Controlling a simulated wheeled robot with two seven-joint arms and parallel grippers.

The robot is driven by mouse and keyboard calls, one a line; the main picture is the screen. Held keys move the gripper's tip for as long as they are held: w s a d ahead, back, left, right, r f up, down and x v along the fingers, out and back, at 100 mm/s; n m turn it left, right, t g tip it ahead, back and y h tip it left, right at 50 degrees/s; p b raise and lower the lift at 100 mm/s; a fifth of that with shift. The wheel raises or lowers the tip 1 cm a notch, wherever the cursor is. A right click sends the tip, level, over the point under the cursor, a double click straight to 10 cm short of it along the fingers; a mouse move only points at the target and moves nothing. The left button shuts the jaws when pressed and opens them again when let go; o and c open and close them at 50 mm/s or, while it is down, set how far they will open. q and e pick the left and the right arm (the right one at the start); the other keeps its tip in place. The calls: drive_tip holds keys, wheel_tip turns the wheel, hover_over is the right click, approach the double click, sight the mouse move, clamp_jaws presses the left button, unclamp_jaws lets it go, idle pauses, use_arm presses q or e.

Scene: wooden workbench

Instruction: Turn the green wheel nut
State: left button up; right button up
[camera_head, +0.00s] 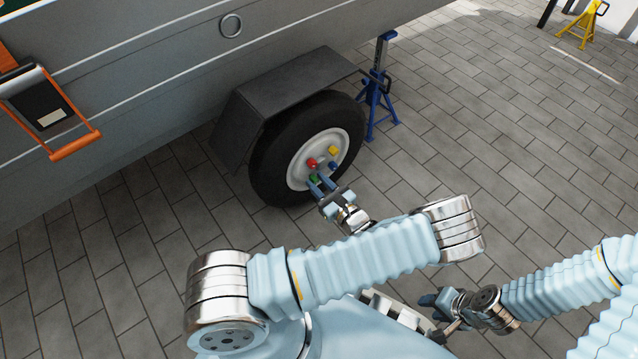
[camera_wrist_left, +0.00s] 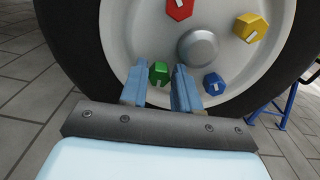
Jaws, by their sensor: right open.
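The green wheel nut (camera_head: 314,179) is low on the white rim of the black-tyred wheel (camera_head: 262,165). In the left wrist view the green nut (camera_wrist_left: 158,73) shows between the two blue fingers of my left gripper (camera_wrist_left: 159,80). The fingers stand apart, one on each side of it, near the nut's width; whether both touch it I cannot tell. In the head view my left gripper (camera_head: 321,186) reaches up to the wheel from below. My right gripper (camera_head: 440,312) is open, low at the right, away from the wheel.
A red nut (camera_wrist_left: 180,8), a yellow nut (camera_wrist_left: 251,27) and a blue nut (camera_wrist_left: 214,84) sit around the grey hub cap (camera_wrist_left: 198,47). A dark fender (camera_head: 290,85) overhangs the wheel. A blue jack stand (camera_head: 377,95) stands behind it.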

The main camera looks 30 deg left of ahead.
use_arm(q)
clamp_jaws()
drive_tip(key=shift+r+m, duration=0.1)
drive_tip(key=shift+m, duration=0.3)
